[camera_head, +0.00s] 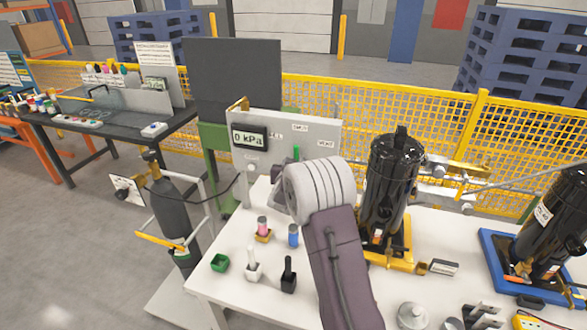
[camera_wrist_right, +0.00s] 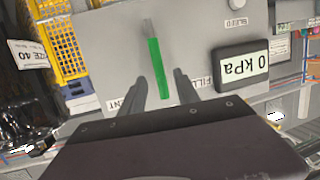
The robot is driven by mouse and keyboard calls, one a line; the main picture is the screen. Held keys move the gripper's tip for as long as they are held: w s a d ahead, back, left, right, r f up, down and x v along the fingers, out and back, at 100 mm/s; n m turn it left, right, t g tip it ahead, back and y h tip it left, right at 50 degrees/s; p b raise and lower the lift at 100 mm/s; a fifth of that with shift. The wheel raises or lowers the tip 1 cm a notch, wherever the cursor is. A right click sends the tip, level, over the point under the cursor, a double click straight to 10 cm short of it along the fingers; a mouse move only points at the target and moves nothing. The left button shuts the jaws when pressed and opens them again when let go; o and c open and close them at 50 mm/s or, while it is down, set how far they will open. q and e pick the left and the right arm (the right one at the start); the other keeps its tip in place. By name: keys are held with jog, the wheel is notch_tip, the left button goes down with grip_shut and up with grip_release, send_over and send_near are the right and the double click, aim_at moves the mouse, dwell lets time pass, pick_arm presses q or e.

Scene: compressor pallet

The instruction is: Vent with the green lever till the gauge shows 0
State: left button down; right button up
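The digital gauge (camera_head: 249,139) on the grey panel (camera_head: 312,130) reads 0 kPa. It reads the same, upside down, in the right wrist view (camera_wrist_right: 243,65). The green lever (camera_head: 296,152) is partly hidden by my right arm in the head view. In the right wrist view the whole green lever (camera_wrist_right: 155,60) shows, its green end between the FILL and VENT labels. My right gripper (camera_wrist_right: 161,82) is open, one finger on each side of the lever's green end, with visible gaps. My right arm hides these fingers in the head view. My left gripper is not in view.
A black cylinder (camera_head: 390,185) on a yellow base stands right of my right arm on the white table (camera_head: 235,290). Small bottles and holders stand left of the arm. A dark gas bottle (camera_head: 172,208) stands beside the table. Yellow mesh fencing (camera_head: 420,120) runs behind.

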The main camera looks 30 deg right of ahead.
jog(key=v, duration=0.3)
jog(key=shift+s+a+r, duration=0.1)
jog(key=shift+s+a, duration=0.15)
jog(key=shift+s, duration=0.05)
jog(key=a+r+n+t+y, duration=0.2)
jog(key=a+r+n+y, duration=0.15)
jog(key=a, duration=0.65)
jog(key=s+a+f+n+g+y, duration=0.3)
jog(key=s+a+f+g+y, duration=0.15)
jog(key=s+a+f, duration=0.45)
jog(key=s+a+f+g, duration=0.1)
jog(key=s+f+g, duration=0.3)
jog(key=s, duration=0.6)
jog(key=s+a+f+g+y, duration=0.1)
jog(key=s+f+g, duration=0.3)
jog(key=s, duration=0.6)
jog(key=shift+s+a+f+n+y, duration=0.25)
jog(key=shift+f+n, duration=0.2)
jog(key=shift+f, duration=0.45)
